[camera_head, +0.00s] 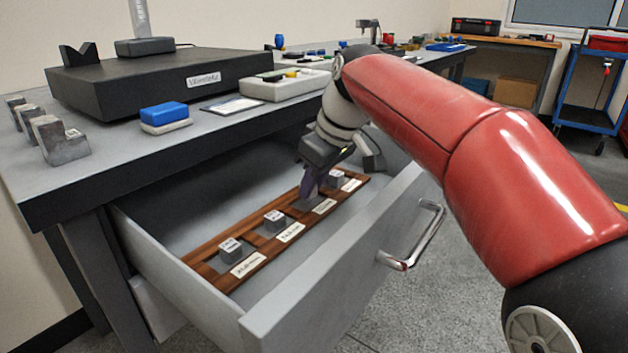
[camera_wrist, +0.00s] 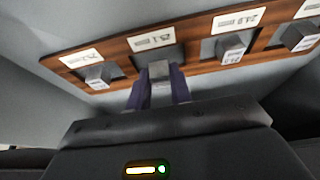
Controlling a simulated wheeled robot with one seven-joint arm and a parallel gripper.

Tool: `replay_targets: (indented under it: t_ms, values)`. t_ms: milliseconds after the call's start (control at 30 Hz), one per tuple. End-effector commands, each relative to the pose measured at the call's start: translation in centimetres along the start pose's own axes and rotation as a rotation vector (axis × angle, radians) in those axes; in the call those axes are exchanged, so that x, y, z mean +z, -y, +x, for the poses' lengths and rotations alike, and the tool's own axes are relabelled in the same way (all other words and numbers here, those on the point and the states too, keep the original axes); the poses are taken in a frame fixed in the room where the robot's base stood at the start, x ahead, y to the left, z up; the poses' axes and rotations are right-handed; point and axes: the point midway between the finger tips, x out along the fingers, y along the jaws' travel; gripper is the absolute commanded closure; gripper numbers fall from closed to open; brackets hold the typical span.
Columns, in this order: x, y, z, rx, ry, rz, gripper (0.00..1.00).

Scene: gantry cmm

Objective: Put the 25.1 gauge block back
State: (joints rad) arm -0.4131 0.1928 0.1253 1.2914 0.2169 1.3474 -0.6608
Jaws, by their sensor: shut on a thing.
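My gripper (camera_wrist: 160,88) is shut on a small grey gauge block (camera_wrist: 159,70), which shows between the purple fingers in the wrist view. The block is at the empty place of the wooden rack (camera_wrist: 195,55), by the label (camera_wrist: 155,41) that appears to read 25.1. I cannot tell whether the block touches the rack's floor. In the head view my gripper (camera_head: 309,192) reaches down into the open drawer, over the rack (camera_head: 205,250), and its fingers mostly hide the held block.
Other grey blocks sit in the rack on both sides, one (camera_wrist: 98,77) to the left and one (camera_wrist: 230,48) to the right in the wrist view. The drawer's front wall (camera_head: 345,255) with its handle (camera_head: 415,240) stands close to the rack. The bench top (camera_head: 110,165) overhangs the drawer's back.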

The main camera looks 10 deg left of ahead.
Motion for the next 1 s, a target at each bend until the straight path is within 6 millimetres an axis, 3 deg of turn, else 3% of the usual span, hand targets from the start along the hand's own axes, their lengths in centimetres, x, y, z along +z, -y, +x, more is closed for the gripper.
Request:
replay_targets:
  t_ms: [1000]
  values:
    - [0.5, 0.0, 1.1, 0.000, 0.000, 0.000, 1.00]
